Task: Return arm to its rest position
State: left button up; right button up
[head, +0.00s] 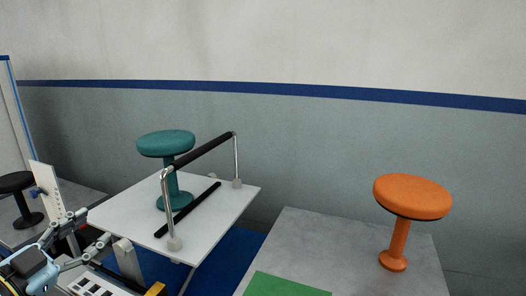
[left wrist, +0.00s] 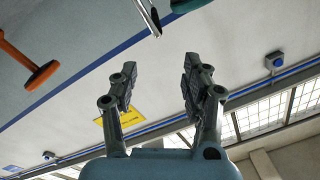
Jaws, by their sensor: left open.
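My left gripper (head: 92,227) is at the lower left of the head view, in front of the left edge of a white table (head: 112,213). It is open and empty. In the left wrist view both fingers of the gripper (left wrist: 160,75) stand apart, with only wall and windows visible between them. Most of my left arm lies outside the head view. My right gripper does not show in either view.
A teal stool (head: 166,144) stands on the white table beside a black-padded bar frame (head: 203,151). An orange stool (head: 411,197) stands on a grey surface (head: 345,245) with a green patch (head: 285,286). A black stool (head: 17,184) is at far left.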

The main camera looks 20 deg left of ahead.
pick_arm(q)
jog(key=s+d+f+n+g+y+b, duration=0.1)
jog(key=s+f+g+b, duration=0.25)
jog(key=f, duration=1.05)
jog(key=s+d+f+n+g+y+b, duration=0.1)
jog(key=s+f+n+g+b, duration=0.2)
jog(key=f, duration=1.1)
jog(key=s+d+f+g+b, duration=0.15)
jog(key=s+f+b, duration=0.3)
jog(key=f, duration=0.95)
jog(key=s+d+f+g+b, duration=0.2)
jog(key=s+d+f+g, duration=0.4)
jog(key=s+f, duration=0.8)
jog(key=s+d+f+n+g, duration=0.1)
jog(key=s+d+f, duration=0.1)
jog(key=s, duration=0.4)
jog(key=s+d+f+n+g, duration=0.1)
jog(key=s+d+f+g, duration=0.1)
jog(key=s, duration=0.4)
jog(key=shift+s+f+g+h, duration=0.3)
jog(key=shift+f+h, duration=0.1)
jog(key=shift+f, duration=0.2)
jog(key=shift+c, duration=0.2)
